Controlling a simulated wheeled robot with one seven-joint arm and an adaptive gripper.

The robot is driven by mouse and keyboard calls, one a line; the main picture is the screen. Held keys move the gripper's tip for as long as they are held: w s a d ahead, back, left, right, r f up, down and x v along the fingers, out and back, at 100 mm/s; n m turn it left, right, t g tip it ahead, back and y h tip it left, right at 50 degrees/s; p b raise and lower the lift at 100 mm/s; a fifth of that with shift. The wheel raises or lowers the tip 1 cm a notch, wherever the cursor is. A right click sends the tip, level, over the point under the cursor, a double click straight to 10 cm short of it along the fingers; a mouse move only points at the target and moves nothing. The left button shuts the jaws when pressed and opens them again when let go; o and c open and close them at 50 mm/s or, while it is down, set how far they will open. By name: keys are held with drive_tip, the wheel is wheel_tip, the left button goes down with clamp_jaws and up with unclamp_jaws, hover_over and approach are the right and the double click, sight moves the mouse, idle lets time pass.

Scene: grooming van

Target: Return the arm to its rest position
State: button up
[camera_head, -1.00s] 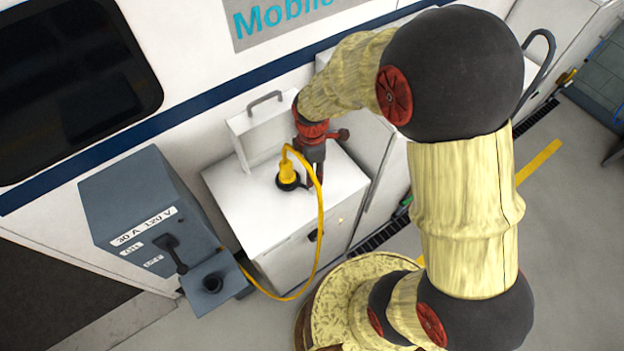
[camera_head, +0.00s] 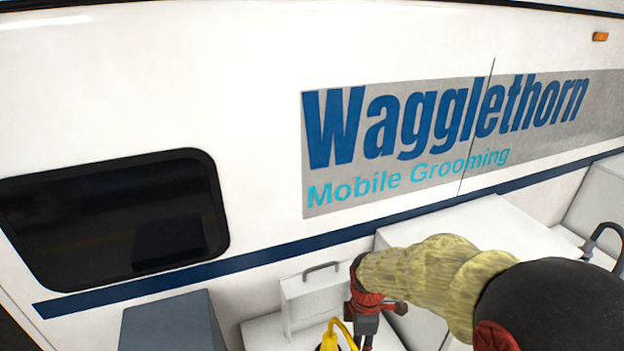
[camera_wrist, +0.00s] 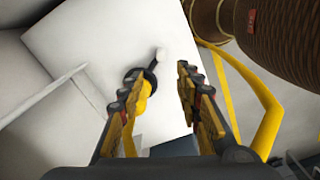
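My gripper (camera_head: 367,335) is low in the head view, above a white cabinet top, with its fingertips cut off by the lower edge. In the wrist view its two fingers (camera_wrist: 158,84) stand apart and nothing is held between them. A yellow plug (camera_wrist: 144,97) with a black end is on the white cabinet top (camera_wrist: 88,45), partly hidden behind the left finger. The plug's yellow top (camera_head: 328,342) also shows just left of my gripper in the head view. My arm reaches in from the lower right.
A grey box (camera_head: 168,325) stands left of the white cabinet. A white case with a handle (camera_head: 313,300) stands behind my gripper, against the van wall (camera_head: 150,90). A yellow cable (camera_wrist: 262,100) loops at right in the wrist view, near my brown-looking base.

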drive_tip(key=s+d+r+m+t+b, duration=0.1)
drive_tip(key=s+r+m+t+b, duration=0.1)
drive_tip(key=s+m+b, duration=0.5)
drive_tip(key=s+d+r+m+t+b, duration=0.2)
drive_tip(key=s+m+t+b, duration=0.1)
drive_tip(key=s+m+b, duration=0.5)
drive_tip(key=m+b, duration=0.1)
drive_tip(key=b, duration=0.2)
drive_tip(key=shift+r+m+t+b, duration=0.25)
drive_tip(key=shift+m+t+b, duration=0.05)
drive_tip(key=shift+b, duration=0.1)
drive_tip(key=shift+a, duration=0.15)
drive_tip(key=shift+c, duration=0.6)
